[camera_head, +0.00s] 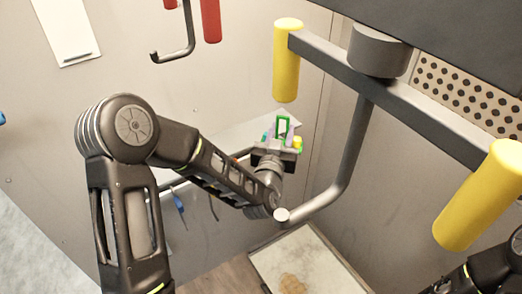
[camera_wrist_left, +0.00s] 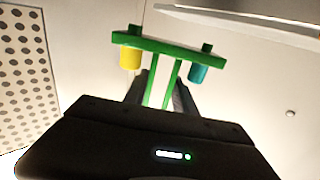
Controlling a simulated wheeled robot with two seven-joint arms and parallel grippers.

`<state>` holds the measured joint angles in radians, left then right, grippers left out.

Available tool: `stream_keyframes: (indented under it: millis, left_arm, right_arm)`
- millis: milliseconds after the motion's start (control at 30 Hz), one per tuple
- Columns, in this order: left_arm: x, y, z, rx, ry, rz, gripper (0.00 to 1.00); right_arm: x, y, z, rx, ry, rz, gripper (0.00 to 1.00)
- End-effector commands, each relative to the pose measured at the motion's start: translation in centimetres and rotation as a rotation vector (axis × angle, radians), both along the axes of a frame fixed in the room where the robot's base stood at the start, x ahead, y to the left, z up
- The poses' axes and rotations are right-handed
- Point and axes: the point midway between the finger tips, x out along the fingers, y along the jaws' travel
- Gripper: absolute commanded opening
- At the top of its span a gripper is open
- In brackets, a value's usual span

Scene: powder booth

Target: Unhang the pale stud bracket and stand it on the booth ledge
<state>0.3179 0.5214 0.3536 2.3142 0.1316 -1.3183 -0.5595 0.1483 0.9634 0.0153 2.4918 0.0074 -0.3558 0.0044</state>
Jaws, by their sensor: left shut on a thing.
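My left gripper (camera_head: 278,142) is shut on a green bracket (camera_head: 283,124), near the corner of the booth. In the left wrist view the bracket (camera_wrist_left: 168,48) has a green crossbar, two green uprights between my fingers, a yellow stud (camera_wrist_left: 131,58) and a teal stud (camera_wrist_left: 198,73). No plainly pale bracket shows; the held one is green. A pale ledge (camera_head: 228,136) runs along the wall behind my left arm, which hides part of it. I cannot tell whether the bracket touches the ledge. My right gripper is out of view; only part of my right arm shows at the lower right.
A large grey frame (camera_head: 350,150) with yellow cylinders (camera_head: 287,60) fills the right foreground, close to my left gripper. A dark hook (camera_head: 178,54) with red cylinders hangs at the top. A blue-handled tool (camera_head: 180,205) hangs below the ledge. A pale tray (camera_head: 330,268) lies low.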

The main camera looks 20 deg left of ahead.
Motion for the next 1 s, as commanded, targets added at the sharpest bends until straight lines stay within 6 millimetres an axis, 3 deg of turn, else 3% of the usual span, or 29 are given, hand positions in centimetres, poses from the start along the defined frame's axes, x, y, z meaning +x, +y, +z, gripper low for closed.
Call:
stream_keyframes:
  millis: [33,200,400,500,700,1000]
  left_arm:
    - [0.3,-0.1,-0.7,0.003,-0.017,0.036,0.0]
    - [-0.4,1.2,0.7,-0.003,-0.02,0.219,0.0]
    - [-3.4,2.5,1.6,-0.006,-0.012,0.416,0.0]
    - [-5.0,2.9,1.5,-0.004,-0.008,0.48,0.0]
    - [-6.8,3.3,1.3,-0.002,-0.002,0.537,0.0]
    - [-7.0,3.3,1.6,0.0,-0.002,0.544,0.0]
  right_arm:
    - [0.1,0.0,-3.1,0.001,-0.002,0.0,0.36]
    - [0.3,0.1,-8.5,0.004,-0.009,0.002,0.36]
    - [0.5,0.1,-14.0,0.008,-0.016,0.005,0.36]
    - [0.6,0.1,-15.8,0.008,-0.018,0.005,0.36]
    - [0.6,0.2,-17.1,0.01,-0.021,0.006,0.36]
    - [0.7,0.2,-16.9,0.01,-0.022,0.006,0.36]
